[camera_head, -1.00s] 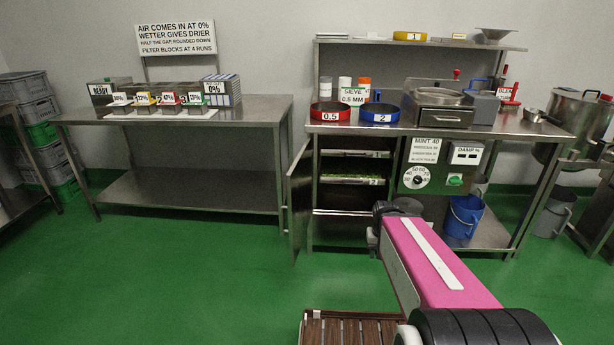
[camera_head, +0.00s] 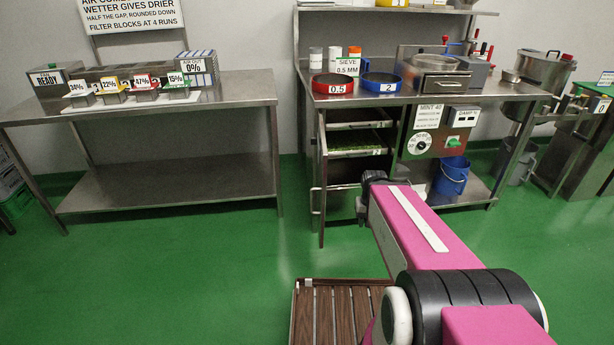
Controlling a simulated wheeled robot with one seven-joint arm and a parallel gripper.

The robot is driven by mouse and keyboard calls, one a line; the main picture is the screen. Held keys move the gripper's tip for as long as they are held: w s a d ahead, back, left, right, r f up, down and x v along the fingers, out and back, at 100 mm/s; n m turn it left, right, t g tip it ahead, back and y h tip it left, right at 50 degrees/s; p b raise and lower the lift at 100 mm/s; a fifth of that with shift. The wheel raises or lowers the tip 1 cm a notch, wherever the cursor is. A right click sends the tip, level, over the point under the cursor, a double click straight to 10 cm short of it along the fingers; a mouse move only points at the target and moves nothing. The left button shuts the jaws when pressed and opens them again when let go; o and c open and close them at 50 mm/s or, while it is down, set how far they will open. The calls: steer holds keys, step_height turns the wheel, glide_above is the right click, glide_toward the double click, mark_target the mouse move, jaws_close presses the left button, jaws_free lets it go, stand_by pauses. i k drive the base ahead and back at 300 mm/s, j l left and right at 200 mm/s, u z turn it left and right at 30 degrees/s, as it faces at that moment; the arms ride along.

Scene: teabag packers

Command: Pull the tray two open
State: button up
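Tray two (camera_head: 352,153) is a metal tray in the open cabinet under the right-hand bench, with a small "2" label at the right of its front edge. Green leaves (camera_head: 350,139) lie in it. I cannot tell how far out it stands. The cabinet door (camera_head: 321,178) is swung open at the left of the opening. My pink arm reaches from the lower right towards the cabinet and ends in a dark joint at the lower right of the opening. No gripper fingers show; they are hidden or out of view.
Another tray (camera_head: 360,125) sits above tray two. A control panel (camera_head: 441,143) with a dial is right of the opening. A blue bucket (camera_head: 452,176) stands on the lower shelf. The bench on the left (camera_head: 240,92) carries labelled boxes.

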mark_target(351, 144)
steer(key=j+z, duration=0.15)
steer(key=j, duration=0.35)
steer(key=k+j+z, duration=0.15)
steer(key=j, duration=0.35)
steer(key=j+z, duration=0.15)
steer(key=j, duration=0.3)
steer(key=k+j+z, duration=0.15)
steer(key=j, duration=0.35)
steer(key=i+l+u, duration=0.15)
steer(key=l, duration=0.35)
steer(key=i+l+u, duration=0.15)
steer(key=l, duration=0.35)
steer(key=l+u, duration=0.15)
steer(key=l, duration=0.4)
steer(key=i+j+z, duration=0.1)
steer(key=i, duration=0.35)
